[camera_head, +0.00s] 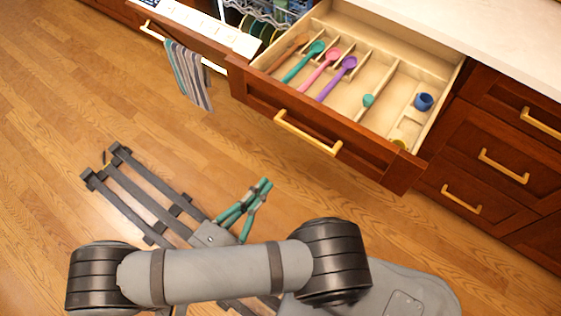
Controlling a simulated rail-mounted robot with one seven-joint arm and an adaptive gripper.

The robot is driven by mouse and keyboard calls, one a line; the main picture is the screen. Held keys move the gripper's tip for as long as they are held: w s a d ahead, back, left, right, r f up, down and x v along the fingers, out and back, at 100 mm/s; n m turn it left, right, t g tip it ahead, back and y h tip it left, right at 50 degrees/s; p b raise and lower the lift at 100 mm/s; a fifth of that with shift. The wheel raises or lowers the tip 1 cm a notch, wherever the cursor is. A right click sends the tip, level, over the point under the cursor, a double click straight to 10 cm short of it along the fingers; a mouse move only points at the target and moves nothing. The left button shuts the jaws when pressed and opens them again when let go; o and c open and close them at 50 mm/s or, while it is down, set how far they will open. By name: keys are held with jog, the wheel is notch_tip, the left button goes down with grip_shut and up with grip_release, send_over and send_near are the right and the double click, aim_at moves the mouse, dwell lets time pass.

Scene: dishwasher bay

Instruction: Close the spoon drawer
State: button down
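The spoon drawer (297,127) is pulled far out of the cabinet. It has a dark red wood front, a pale divided inside and a brass bar handle (307,133). Teal, pink and purple spoons (340,79) lie in its left compartments, with a small green-ended utensil (368,100) further right. A blue cup-like item (424,102) sits on the right side. My gripper (267,184), with teal and grey fingers, is in front of and below the drawer, apart from it. Its fingertips are together and hold nothing visible.
On the left, the dishwasher door (215,30) is lowered, with a striped towel (188,75) hanging from its handle. A dish rack shows behind it. Closed drawers (503,165) are on the right, under a pale counter (480,38). The wooden floor before the drawer is open.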

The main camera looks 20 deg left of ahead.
jog(key=p, duration=0.2)
send_near(303, 138)
jog(key=x, duration=0.5)
jog(key=shift+w+d, duration=0.1)
jog(key=shift+w, duration=0.1)
jog(key=shift+w+d, duration=0.15)
jog(key=shift+w, duration=0.55)
jog(key=shift+w, duration=0.1)
